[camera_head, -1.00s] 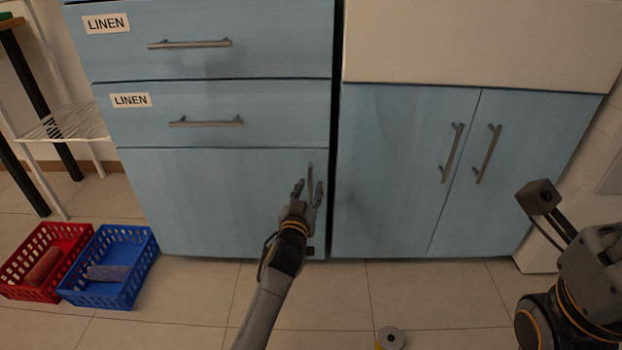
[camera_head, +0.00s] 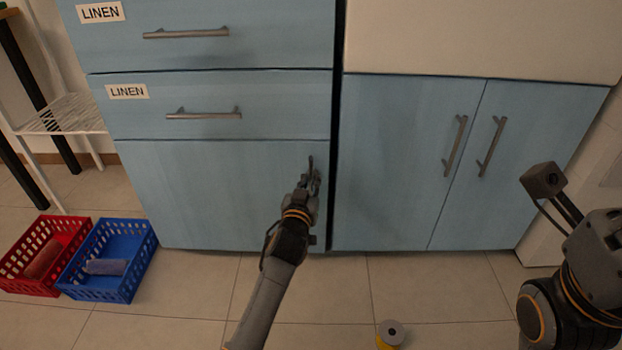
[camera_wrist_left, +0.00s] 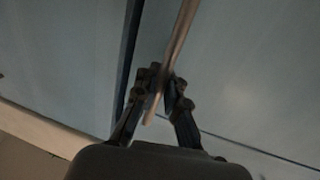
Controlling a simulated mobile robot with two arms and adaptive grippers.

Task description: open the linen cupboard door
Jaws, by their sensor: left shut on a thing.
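The linen cupboard door (camera_head: 200,195) is the blue panel below two drawers labelled LINEN. It is shut, flush with the cabinet front. Its upright metal handle (camera_head: 311,162) is near the door's right edge, mostly hidden by my left gripper (camera_head: 313,180). In the left wrist view the handle (camera_wrist_left: 178,40) is a slanted bar running between the two fingers of the left gripper (camera_wrist_left: 164,88). The left gripper is shut on this handle. My right arm shows at the right edge of the head view, but its gripper cannot be made out.
A blue double-door cabinet (camera_head: 395,165) stands to the right, doors shut. A red basket (camera_head: 20,285) and a blue basket (camera_head: 128,235) are on the floor at left, beside the cupboard. A spool (camera_head: 390,334) lies on the floor in front. The floor before the door is otherwise clear.

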